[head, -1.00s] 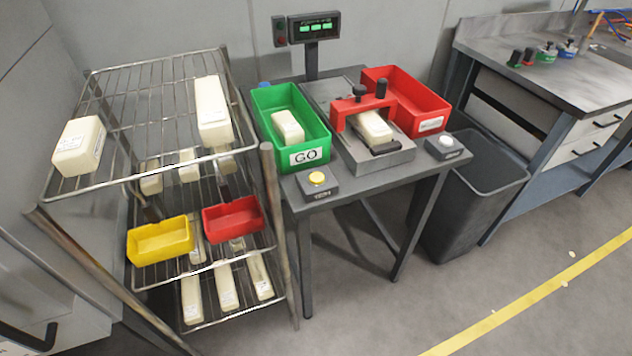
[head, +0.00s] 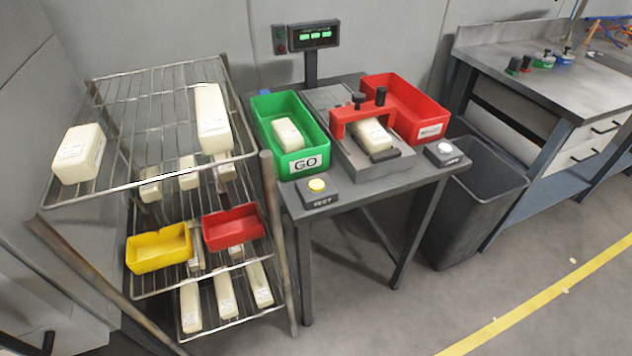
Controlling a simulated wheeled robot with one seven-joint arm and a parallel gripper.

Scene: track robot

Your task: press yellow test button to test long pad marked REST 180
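A yellow test button (head: 317,185) sits on a dark box at the front left corner of the grey test table. A cream pad (head: 372,134) lies in the test fixture under the red clamp frame (head: 352,114); any marking on it is too small to read. A display (head: 314,35) on a post behind the fixture shows green segments, not legible. A long cream pad (head: 212,118) lies on the rack's top shelf; its label cannot be read. My gripper is not in view.
A green GO bin (head: 306,163) holding a pad and a red bin (head: 431,131) flank the fixture. A white button (head: 445,148) sits front right. The wire rack (head: 150,92) stands left, holding pads and small trays. A grey waste bin (head: 466,222) stands right. Floor in front is clear.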

